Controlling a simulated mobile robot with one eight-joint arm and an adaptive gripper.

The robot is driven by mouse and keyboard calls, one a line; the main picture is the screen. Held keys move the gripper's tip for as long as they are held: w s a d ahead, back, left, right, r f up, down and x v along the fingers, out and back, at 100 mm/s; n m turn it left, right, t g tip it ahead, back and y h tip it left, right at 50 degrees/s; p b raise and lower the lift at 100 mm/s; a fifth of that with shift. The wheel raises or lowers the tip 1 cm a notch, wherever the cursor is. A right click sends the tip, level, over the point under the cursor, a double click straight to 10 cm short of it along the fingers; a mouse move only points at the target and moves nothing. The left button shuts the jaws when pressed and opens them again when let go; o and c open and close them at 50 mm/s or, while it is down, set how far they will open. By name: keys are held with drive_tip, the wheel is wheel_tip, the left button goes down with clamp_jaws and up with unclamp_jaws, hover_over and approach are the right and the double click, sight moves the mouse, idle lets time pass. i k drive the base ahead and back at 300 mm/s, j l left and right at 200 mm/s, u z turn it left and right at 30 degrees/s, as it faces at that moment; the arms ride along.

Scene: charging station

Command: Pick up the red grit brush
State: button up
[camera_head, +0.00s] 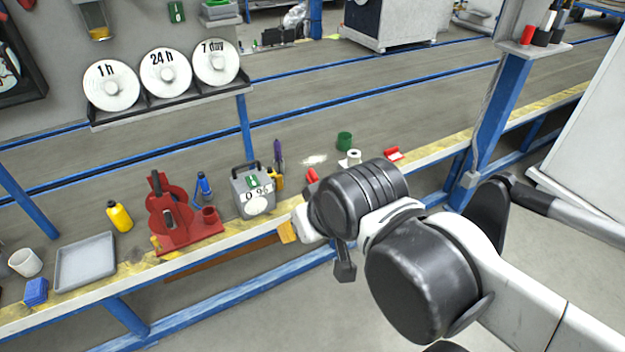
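A small red piece with a pale edge (394,154), which may be the red grit brush, lies on the bench near its front edge, right of my wrist. Another small red piece (312,175) shows just left of my wrist and is partly hidden by it, so I cannot tell which of the two is the brush. My gripper (345,262) is mostly hidden by my own wrist.
A green cup (344,141) and a white roll (354,157) stand behind my wrist. To the left are a grey box with a dial (253,192), a red tool stand (181,222), a yellow bottle (119,216) and a grey tray (86,262). A blue post (503,110) rises at right.

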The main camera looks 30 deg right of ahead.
sight(311, 177)
drive_tip(key=i+l, duration=0.2)
drive_tip(key=l, duration=0.2)
drive_tip(key=i+l, duration=0.15)
drive_tip(key=l, duration=0.2)
drive_tip(key=i+l, duration=0.2)
drive_tip(key=l, duration=0.2)
drive_tip(key=i+l, duration=0.2)
drive_tip(key=l, duration=0.2)
